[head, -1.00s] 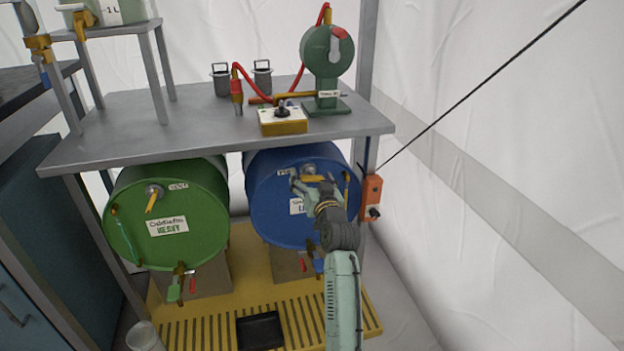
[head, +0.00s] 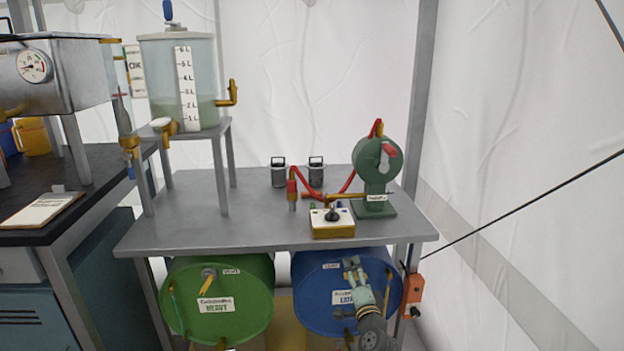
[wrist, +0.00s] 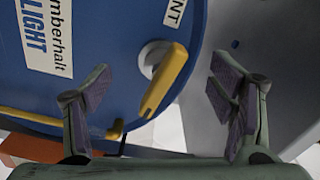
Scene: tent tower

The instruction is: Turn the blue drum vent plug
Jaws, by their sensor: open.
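The blue drum (head: 318,300) lies on its side under the grey table, its labelled end facing me. Its vent plug (wrist: 168,75) shows in the wrist view as a yellow handle on a pale round hub, standing at a slant. In the head view my gripper (head: 355,271) is in front of the drum's upper part and hides the plug. In the wrist view my gripper (wrist: 160,97) is open, with one finger on each side of the handle. Clear gaps show between the handle and both fingers. I cannot tell how deep the handle sits between them.
A green drum (head: 240,320) with a similar yellow handle lies to the left. The grey table (head: 185,228) above carries a green hand-wheel device (head: 375,170) and a yellow switch box (head: 332,222). An orange box (head: 413,292) is on the post at right.

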